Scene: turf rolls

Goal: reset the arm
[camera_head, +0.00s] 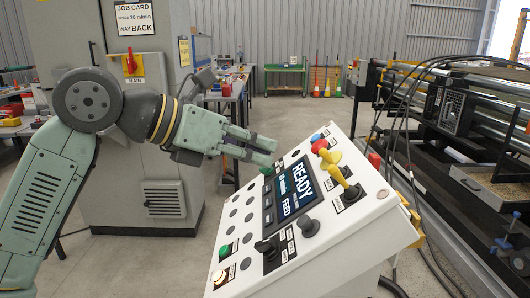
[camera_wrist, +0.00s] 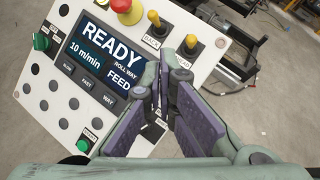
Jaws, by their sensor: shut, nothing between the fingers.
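My green arm reaches in from the left in the head view. My gripper (camera_head: 262,148) is above the far left part of the white control panel (camera_head: 232,219), with no visible contact. In the wrist view my gripper (camera_wrist: 163,82) has its purple-padded fingers shut, with nothing seen between them. The panel's display (camera_head: 291,190) reads READY, 10 m/min and FEED in the wrist view (camera_wrist: 92,60).
A red and yellow mushroom button (camera_wrist: 127,8) and yellow-capped levers (camera_wrist: 154,17) stand up from the panel. A grey cabinet (camera_head: 115,175) stands behind my arm. A black machine (camera_head: 450,120) with cables is at the right. The floor (camera_head: 290,115) behind the panel is open.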

